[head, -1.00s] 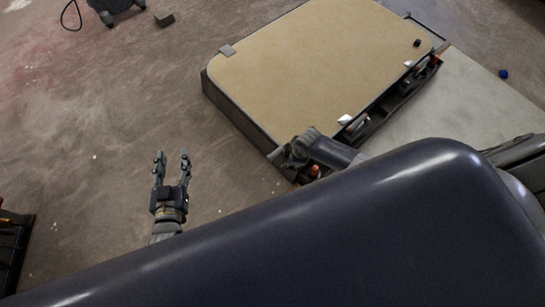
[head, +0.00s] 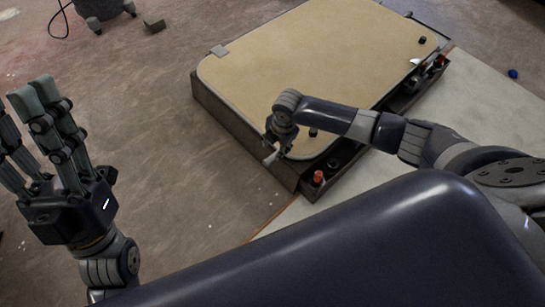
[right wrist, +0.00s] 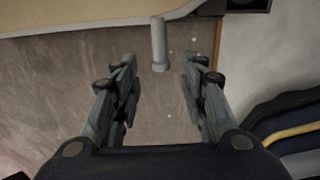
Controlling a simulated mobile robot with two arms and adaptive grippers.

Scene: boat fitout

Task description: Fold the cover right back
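The cover (head: 310,60) is a large tan panel with rounded corners and a grey rim. It lies flat over a dark low box (head: 240,125). Its edge shows at the top of the right wrist view (right wrist: 70,20). A grey peg (right wrist: 159,45) stands out at that edge, its near end between my right fingertips in the picture; I cannot tell if they touch it. My right gripper (right wrist: 160,72) has its fingers apart. In the head view my right gripper (head: 273,150) is over the cover's near corner. My left gripper (head: 45,100) is open and empty, left of the box.
A dark side channel (head: 400,100) with orange-topped parts (head: 319,177) runs along the box's right side. A grey tab (head: 220,51) sits on the cover's left edge. A pale floor panel (head: 480,110) lies to the right.

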